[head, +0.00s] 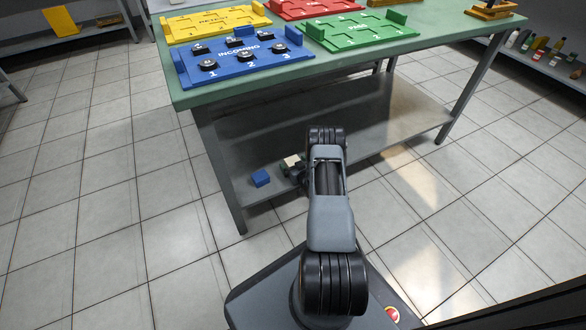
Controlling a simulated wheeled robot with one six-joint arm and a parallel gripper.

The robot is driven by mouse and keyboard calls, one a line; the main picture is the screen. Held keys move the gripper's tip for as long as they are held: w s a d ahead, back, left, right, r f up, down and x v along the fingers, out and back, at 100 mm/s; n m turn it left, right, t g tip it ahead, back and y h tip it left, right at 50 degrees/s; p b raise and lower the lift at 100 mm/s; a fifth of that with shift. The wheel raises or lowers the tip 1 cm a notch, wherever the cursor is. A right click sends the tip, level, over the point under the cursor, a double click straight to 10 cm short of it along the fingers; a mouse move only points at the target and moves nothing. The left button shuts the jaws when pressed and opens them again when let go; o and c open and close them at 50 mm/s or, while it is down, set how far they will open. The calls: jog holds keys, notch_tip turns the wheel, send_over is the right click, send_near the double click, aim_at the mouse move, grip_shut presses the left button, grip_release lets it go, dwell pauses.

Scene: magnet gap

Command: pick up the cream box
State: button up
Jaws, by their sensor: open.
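The cream box (292,160) is a small pale block on the grey lower shelf (235,165) of the green-topped table. My arm reaches down toward that shelf. My gripper (295,173) is a small dark shape right beside the cream box in the picture and partly covers it. The fingertips are small and partly hidden behind my own arm. The gripper is open, and I cannot tell whether it touches the box or surrounds it.
A blue box (260,178) lies left of the cream box, and a green piece (284,168) is close to it. The green tabletop (345,63) overhangs the shelf, with a table leg (220,170) at left. A blue tray (245,75) with several dark round parts stands above.

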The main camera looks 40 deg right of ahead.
jog(key=shift+w, duration=0.5)
jog(key=shift+c, duration=0.3)
jog(key=c, duration=0.9)
jog(key=shift+c, duration=0.2)
